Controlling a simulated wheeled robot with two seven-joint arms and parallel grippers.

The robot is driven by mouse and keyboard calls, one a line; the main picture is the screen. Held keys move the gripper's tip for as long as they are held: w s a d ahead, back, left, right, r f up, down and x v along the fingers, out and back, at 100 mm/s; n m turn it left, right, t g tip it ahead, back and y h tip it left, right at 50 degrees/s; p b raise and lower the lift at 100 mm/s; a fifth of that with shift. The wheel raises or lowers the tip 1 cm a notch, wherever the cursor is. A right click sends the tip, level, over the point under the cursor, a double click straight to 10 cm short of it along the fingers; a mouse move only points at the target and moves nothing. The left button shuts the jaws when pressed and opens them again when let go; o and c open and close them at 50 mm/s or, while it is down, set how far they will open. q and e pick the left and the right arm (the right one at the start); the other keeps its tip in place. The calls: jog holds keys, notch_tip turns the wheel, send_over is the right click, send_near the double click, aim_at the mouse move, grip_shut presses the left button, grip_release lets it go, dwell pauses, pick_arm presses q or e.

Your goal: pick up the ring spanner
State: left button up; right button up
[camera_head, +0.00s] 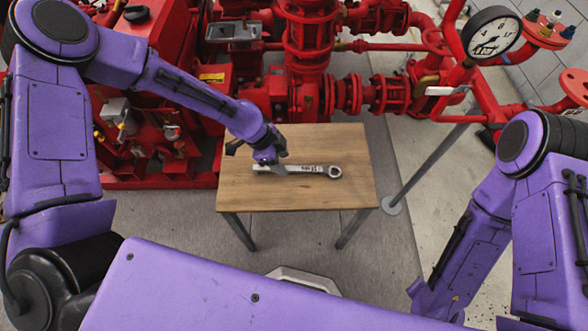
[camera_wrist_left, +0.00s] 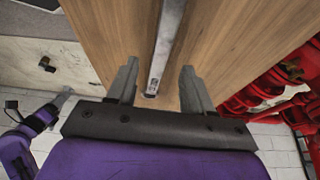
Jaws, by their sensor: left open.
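The ring spanner (camera_head: 313,170) is a grey metal bar with dark markings, lying flat on the small wooden table (camera_head: 345,146). Its ring end points right in the head view. My left gripper (camera_head: 272,165) is over its left part and hides some of it. In the left wrist view, the two fingers of the left gripper (camera_wrist_left: 158,72) are apart, with the spanner (camera_wrist_left: 169,42) lying between their lines. I see no grip on it. My right arm stands at the right of the head view; its gripper is not clear there, and looks small at the left of the wrist view (camera_wrist_left: 60,101).
Red pumps and pipes (camera_head: 300,95) stand close behind and left of the table. A pressure gauge (camera_head: 491,33) is at upper right. A grey post (camera_head: 430,165) rises right of the table. The tabletop around the spanner is bare.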

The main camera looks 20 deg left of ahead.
aim_at(288, 168)
pick_arm(q)
jog(key=x, duration=0.4)
jog(key=shift+r, duration=0.1)
grip_shut()
jog(key=shift+r, duration=0.1)
